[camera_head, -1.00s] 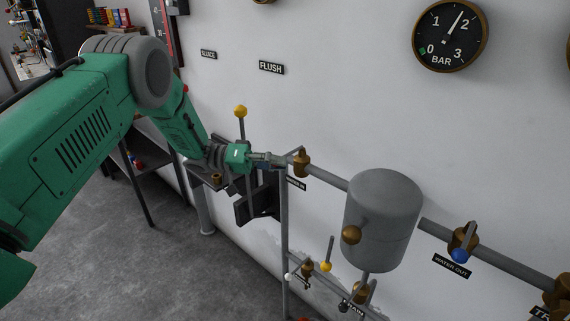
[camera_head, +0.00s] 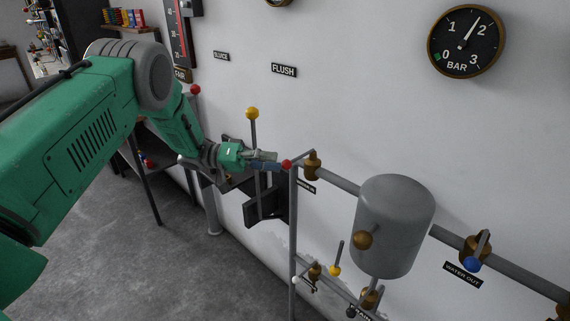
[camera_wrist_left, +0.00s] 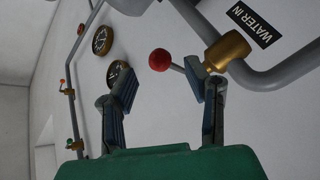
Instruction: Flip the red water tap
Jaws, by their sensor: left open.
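The red water tap is a lever with a red ball knob (camera_head: 286,164) on a brass valve (camera_head: 312,166) in the pipe left of the grey tank. In the left wrist view the red knob (camera_wrist_left: 160,60) and its grey lever show beyond the fingertips, beside the brass valve body (camera_wrist_left: 227,52). My left gripper (camera_head: 272,160) is just left of the knob in the head view. In the left wrist view my left gripper (camera_wrist_left: 166,88) is open, with the knob between and beyond its two fingers. I cannot tell whether a finger touches the lever. My right gripper is not in view.
A grey tank (camera_head: 395,225) hangs right of the valve. A blue-knobbed tap (camera_head: 473,264) is further right. A yellow-knobbed lever (camera_head: 252,113) stands behind my left gripper, and another yellow knob (camera_head: 335,271) is below. A "WATER IN" label (camera_wrist_left: 253,24) is by the valve.

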